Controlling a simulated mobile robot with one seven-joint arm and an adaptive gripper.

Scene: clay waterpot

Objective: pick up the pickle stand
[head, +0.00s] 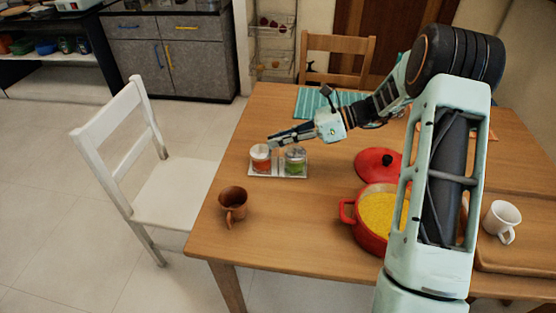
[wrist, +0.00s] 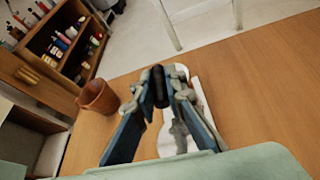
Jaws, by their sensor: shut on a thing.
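The pickle stand (head: 263,175) is a small white tray on the wooden table, holding a red-filled jar (head: 260,160) and a green-filled jar (head: 294,163). My gripper (head: 273,141) reaches in from the right, low over the stand's back edge, with its tips above and between the jars. In the wrist view my gripper (wrist: 161,75) has its fingers closed around a dark upright piece, which looks like the stand's handle. A white part of the stand (wrist: 203,100) shows beside and under the fingers. The stand looks level, resting on or very near the table.
A white mug (head: 502,220) is at far right. Chairs stand left and behind.

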